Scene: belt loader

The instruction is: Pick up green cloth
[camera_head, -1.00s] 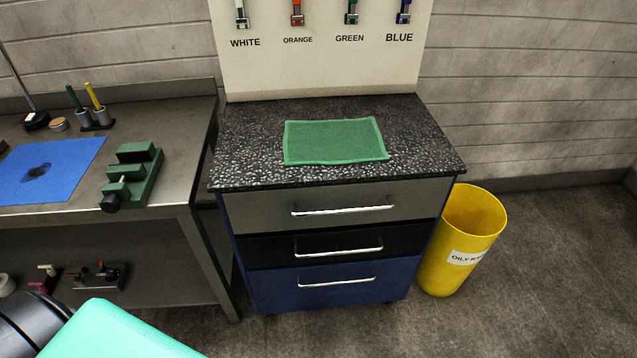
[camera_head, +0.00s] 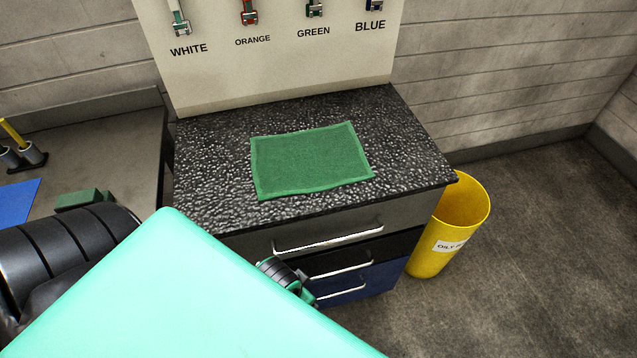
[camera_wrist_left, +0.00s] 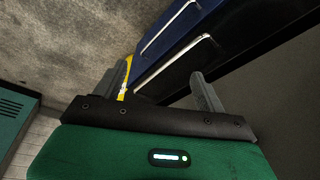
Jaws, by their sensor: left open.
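The green cloth (camera_head: 312,160) lies flat on the speckled dark top of the drawer cabinet (camera_head: 215,150) in the head view. My left arm comes in from the lower left of that view and covers part of the cabinet's front. The left gripper shows in the left wrist view (camera_wrist_left: 160,90), its two grey fingers apart with nothing between them. It is in front of the cabinet's drawers, below the top and away from the cloth. The cloth is not in the left wrist view. My right gripper is in neither view.
A yellow bin (camera_head: 445,230) labelled for oily rags stands right of the cabinet. A board with colour labels (camera_head: 280,70) and hanging tools rises behind the top. A metal bench (camera_head: 110,150) stands at left. The cabinet top around the cloth is clear.

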